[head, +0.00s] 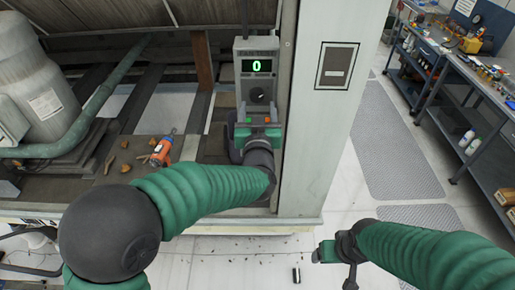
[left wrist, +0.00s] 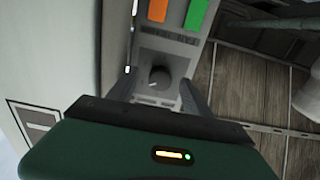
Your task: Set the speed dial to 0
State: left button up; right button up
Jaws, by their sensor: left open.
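The control box (head: 256,46) is fixed upright to the cooler's post, and its green display (head: 257,66) reads 0. The dark round speed dial (head: 257,95) sits below the display. It also shows in the left wrist view (left wrist: 159,77). My left gripper (head: 257,110) is in front of the box just below the dial. In the left wrist view its open fingers (left wrist: 160,92) are spread on both sides of the dial, with no contact visible. My right gripper (head: 336,250) hangs low over the floor, away from the box; its jaw state is unclear.
A green button (left wrist: 197,14) and an orange button (left wrist: 158,10) sit beside the dial. An orange tool (head: 162,150) lies on the slatted deck at left.

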pick_arm(q)
jog(key=s, duration=1.6)
jog(key=shift+r+b, duration=0.25)
jog(key=shift+b, duration=0.2)
pick_arm(e)
jog(key=shift+s+f, duration=0.35)
jog(key=shift+s, duration=0.1)
pick_arm(q)
jog(key=shift+a, duration=0.1)
pick_arm(e)
jog(key=shift+f, duration=0.1)
